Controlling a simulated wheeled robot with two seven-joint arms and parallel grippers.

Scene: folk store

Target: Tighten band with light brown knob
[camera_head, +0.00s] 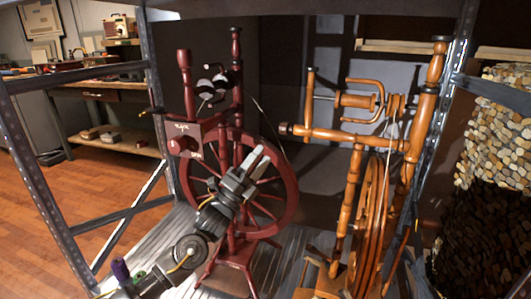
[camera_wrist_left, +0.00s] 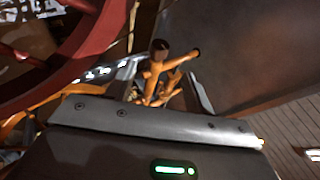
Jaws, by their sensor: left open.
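The light brown spinning wheel (camera_head: 372,215) stands at the right in the head view. Its light brown knob (camera_head: 285,128), with a dark end, sticks out at the left end of the horizontal bar. The drive band (camera_head: 388,135) runs down from the flyer to the wheel. In the left wrist view, light brown wooden parts (camera_wrist_left: 152,72) with dark ends show beyond the fingers; which one is the knob I cannot tell. My left gripper (camera_head: 260,157) is open and empty, in front of the dark red wheel, lower left of the knob and apart from it. My right gripper is out of view.
A dark red spinning wheel (camera_head: 287,196) stands close behind my left gripper; its rim also fills the upper left of the left wrist view (camera_wrist_left: 85,45). Metal shelf posts (camera_head: 160,95) frame both sides. Stacked wood (camera_head: 500,125) is at far right.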

